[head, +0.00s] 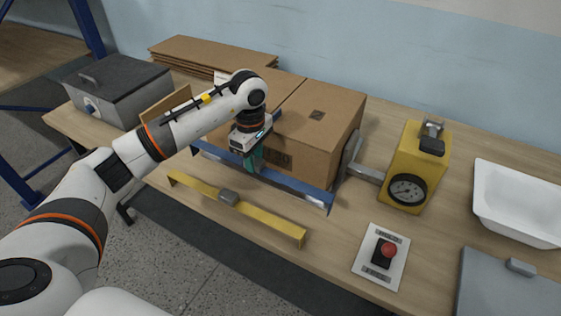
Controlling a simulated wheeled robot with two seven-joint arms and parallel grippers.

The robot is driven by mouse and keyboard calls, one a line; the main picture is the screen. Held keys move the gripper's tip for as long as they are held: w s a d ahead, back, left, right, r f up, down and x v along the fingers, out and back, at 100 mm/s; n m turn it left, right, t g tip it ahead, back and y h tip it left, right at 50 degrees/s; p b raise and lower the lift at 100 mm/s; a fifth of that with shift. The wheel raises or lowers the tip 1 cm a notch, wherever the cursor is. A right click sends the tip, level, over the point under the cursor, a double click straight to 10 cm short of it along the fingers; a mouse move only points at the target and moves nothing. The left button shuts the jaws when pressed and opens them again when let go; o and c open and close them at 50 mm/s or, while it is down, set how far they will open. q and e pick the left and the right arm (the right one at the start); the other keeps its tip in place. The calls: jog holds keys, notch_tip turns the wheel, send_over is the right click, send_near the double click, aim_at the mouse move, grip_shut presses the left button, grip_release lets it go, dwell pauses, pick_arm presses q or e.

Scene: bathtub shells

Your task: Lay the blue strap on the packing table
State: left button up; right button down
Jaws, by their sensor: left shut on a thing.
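The blue strap (292,189) is a long flat band that runs along the front of the cardboard box (318,128), low down, with pale patches near both ends. My left gripper (256,162) points down in front of the box and is shut on the blue strap near its middle. The gripper hides part of the strap and box front. I cannot tell whether the strap touches the table or box. The packing table (330,240) is light wood and carries the box. My right gripper is not in view.
To the right are a yellow gauge unit (414,165), a red button (388,250) on a plate, and a white tray (515,195). A grey lidded case (118,88) stands at the left.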

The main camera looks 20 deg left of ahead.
aim_at(255, 160)
pick_arm(q)
notch_tip(255, 160, down, 3)
jog(key=shift+f, duration=0.1)
notch_tip(255, 160, down, 3)
jog(key=shift+r+p, duration=0.1)
jog(key=shift+p, duration=0.6)
jog(key=shift+f, duration=0.35)
jog(key=shift+f, duration=0.1)
jog(key=shift+f+b, duration=0.1)
jog(key=shift+b, duration=0.2)
jog(key=o, duration=1)
